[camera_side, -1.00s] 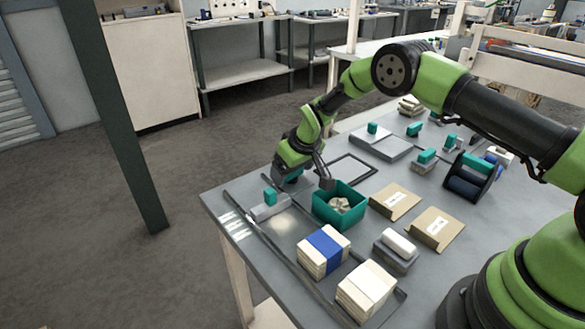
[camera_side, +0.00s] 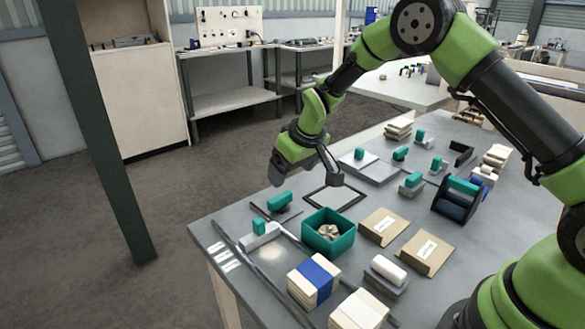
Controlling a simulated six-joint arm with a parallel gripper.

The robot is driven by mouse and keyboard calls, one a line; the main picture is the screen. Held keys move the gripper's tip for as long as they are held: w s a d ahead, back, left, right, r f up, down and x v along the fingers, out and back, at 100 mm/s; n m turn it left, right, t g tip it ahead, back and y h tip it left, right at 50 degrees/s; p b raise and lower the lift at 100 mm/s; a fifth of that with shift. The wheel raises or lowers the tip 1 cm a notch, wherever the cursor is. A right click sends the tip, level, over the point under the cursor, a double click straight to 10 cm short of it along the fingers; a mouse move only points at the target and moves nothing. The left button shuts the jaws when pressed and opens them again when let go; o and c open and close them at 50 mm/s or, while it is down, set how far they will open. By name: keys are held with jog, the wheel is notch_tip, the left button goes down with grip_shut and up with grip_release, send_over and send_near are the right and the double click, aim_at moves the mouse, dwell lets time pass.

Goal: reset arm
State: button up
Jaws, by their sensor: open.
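My gripper (camera_side: 308,172) is open and empty. It hangs in the air above the grey table (camera_side: 230,215), over the area of the black square frame (camera_side: 345,200) and behind the teal bin (camera_side: 328,246). The fingertips are small and partly dark in this view. The arm reaches in from the right, with its elbow raised at the top.
The teal bin holds pale crumpled pieces. Two brown envelopes (camera_side: 427,254), a white roll on a grey block (camera_side: 388,270) and a blue-banded stack (camera_side: 314,281) stand nearby. Teal-handled tools (camera_side: 259,228) lie at the left edge and back. A dark dispenser (camera_side: 457,200) stands right.

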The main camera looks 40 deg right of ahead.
jog(key=s+a+r+m+t, duration=0.1)
jog(key=s+r, duration=0.4)
jog(key=r, duration=0.3)
jog(key=s+r+m, duration=0.1)
jog(key=s+r, duration=0.5)
jog(key=r, duration=0.3)
jog(key=s+a+r+m+y, duration=0.1)
jog(key=s, duration=0.8)
jog(key=s+r+m+t, duration=0.1)
jog(key=s+r, duration=0.1)
jog(key=s, duration=0.7)
jog(key=shift+s+a+m+t+y, duration=0.3)
jog(key=shift+a+y, duration=0.05)
jog(key=shift+y, duration=0.05)
